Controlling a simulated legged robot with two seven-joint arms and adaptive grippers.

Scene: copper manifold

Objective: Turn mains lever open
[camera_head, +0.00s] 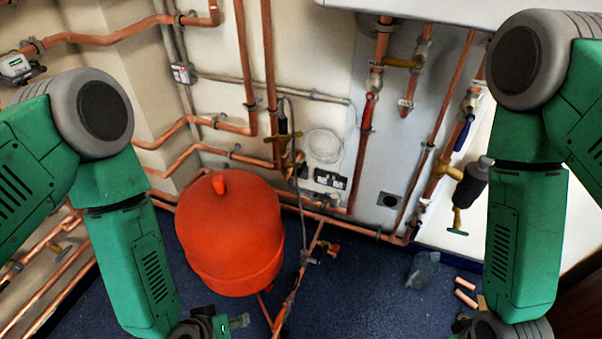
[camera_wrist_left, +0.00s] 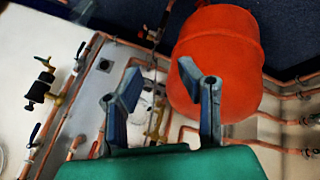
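Several valve levers sit on the copper pipes; no label I can read shows which one is the mains lever. A red lever (camera_head: 368,110) hangs down along a pipe at upper centre in the head view. A blue lever (camera_head: 464,133) is on the pipe to its right; a dark blue lever also shows in the left wrist view (camera_wrist_left: 35,134). My left gripper (camera_head: 232,323) is low in the head view, below the red tank and away from both levers. The left wrist view shows its fingers (camera_wrist_left: 156,75) apart with nothing between them. My right gripper is mostly cut off at the bottom edge.
A large red tank (camera_head: 228,240) stands on the blue floor (camera_head: 345,290), close to my left gripper. Copper pipes cover the wall. A black-bodied valve with a brass fitting (camera_head: 470,183) stands out at right, near my right arm. Short copper pieces (camera_head: 465,291) lie on the floor.

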